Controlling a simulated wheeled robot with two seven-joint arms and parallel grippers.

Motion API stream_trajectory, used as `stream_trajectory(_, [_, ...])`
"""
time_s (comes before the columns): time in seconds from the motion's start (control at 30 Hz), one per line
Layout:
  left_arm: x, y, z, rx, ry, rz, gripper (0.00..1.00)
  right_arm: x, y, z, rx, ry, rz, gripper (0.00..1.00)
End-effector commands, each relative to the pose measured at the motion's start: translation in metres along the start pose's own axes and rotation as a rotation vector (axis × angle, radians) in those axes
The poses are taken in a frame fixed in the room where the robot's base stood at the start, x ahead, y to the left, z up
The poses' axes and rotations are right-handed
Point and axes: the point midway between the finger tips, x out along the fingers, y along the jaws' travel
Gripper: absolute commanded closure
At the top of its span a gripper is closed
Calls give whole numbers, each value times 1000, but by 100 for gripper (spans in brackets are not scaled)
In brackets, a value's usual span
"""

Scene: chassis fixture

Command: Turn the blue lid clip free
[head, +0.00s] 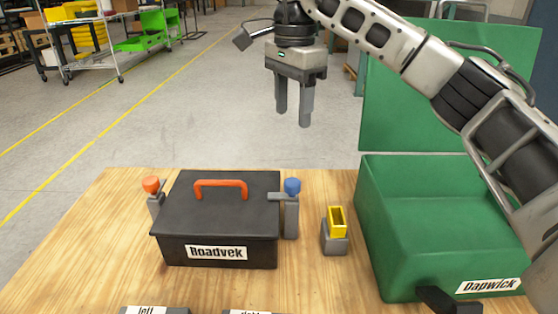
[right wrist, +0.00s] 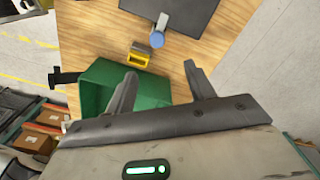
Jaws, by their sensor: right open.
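The black box labelled Roadvek (head: 215,240) stands on the wooden table, its dark lid (head: 220,210) closed and topped by an orange handle (head: 220,184). The blue lid clip (head: 292,186) sits on a grey post at the box's right side, with a grey bar reaching toward the lid edge. It also shows in the right wrist view (right wrist: 157,40). An orange clip (head: 151,185) is on the box's left side. My right gripper (head: 293,118) is open and empty, high above and behind the box, apart from the clip. My left gripper is out of view.
A small grey block with a yellow top (head: 336,222) stands right of the box. A green bin labelled Dapwick (head: 440,230) with its lid raised fills the table's right side. Two labelled dark pieces (head: 155,311) lie at the front edge. The table left of the box is clear.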

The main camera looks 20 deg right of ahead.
Motion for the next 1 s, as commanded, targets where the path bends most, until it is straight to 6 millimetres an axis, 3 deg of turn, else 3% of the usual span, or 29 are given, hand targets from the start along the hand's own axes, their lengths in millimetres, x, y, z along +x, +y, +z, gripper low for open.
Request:
stream_trajectory(0.3, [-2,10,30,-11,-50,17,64,57,1,0,-1,-1,7,46])
stream_trajectory(0.53, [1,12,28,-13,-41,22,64,106,1,1,-1,-2,6,46])
stream_trajectory(0.7, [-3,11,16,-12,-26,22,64,133,2,0,-1,0,4,46])
stream_trajectory(1.0, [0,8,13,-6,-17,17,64,156,1,0,0,0,0,46])
